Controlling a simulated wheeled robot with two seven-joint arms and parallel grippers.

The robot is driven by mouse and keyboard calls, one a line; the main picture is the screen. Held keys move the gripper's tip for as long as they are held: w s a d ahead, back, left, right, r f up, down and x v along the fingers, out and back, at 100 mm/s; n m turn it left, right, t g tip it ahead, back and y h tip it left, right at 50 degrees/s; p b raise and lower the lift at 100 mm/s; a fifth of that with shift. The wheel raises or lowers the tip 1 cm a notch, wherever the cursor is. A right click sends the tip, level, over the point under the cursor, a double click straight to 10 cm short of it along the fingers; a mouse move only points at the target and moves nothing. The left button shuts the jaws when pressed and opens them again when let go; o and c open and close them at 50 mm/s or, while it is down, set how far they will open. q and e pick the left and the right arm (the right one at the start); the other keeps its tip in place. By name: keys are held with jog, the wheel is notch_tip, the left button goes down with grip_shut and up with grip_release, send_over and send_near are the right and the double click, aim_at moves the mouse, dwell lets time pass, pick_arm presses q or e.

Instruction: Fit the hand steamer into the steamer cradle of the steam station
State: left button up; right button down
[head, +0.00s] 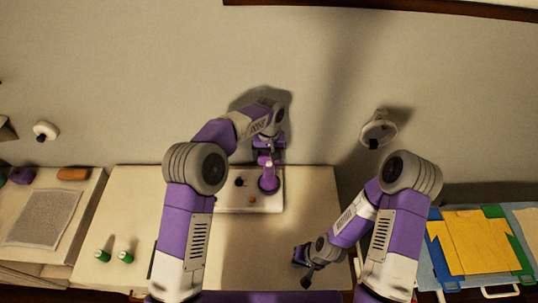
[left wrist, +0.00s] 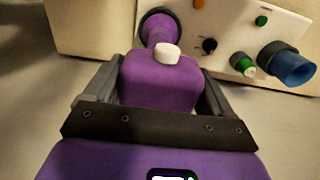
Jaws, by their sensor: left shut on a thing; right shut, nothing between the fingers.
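The purple hand steamer (left wrist: 160,85) with a white button is gripped between the fingers of my left gripper (left wrist: 158,92). In the head view the steamer (head: 268,182) is over the right part of the white steam station (head: 222,204), below my left gripper (head: 267,155). Its narrow neck ends in a round, dark-rimmed part at the station's panel (left wrist: 230,22). I cannot tell whether that end touches or sits in the cradle, which I cannot make out apart from it. My right gripper (head: 304,265) is shut and empty, low over the table, right of the station.
The panel carries a black knob (left wrist: 209,45), a green part (left wrist: 243,66) and a blue cylinder (left wrist: 287,65).

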pick_arm(q)
jog(key=o, duration=1.9)
jog(key=shift+f, duration=0.1)
jog(key=shift+c, duration=0.2)
notch_tip(320, 180, up, 8)
jog(key=shift+f, duration=0.15)
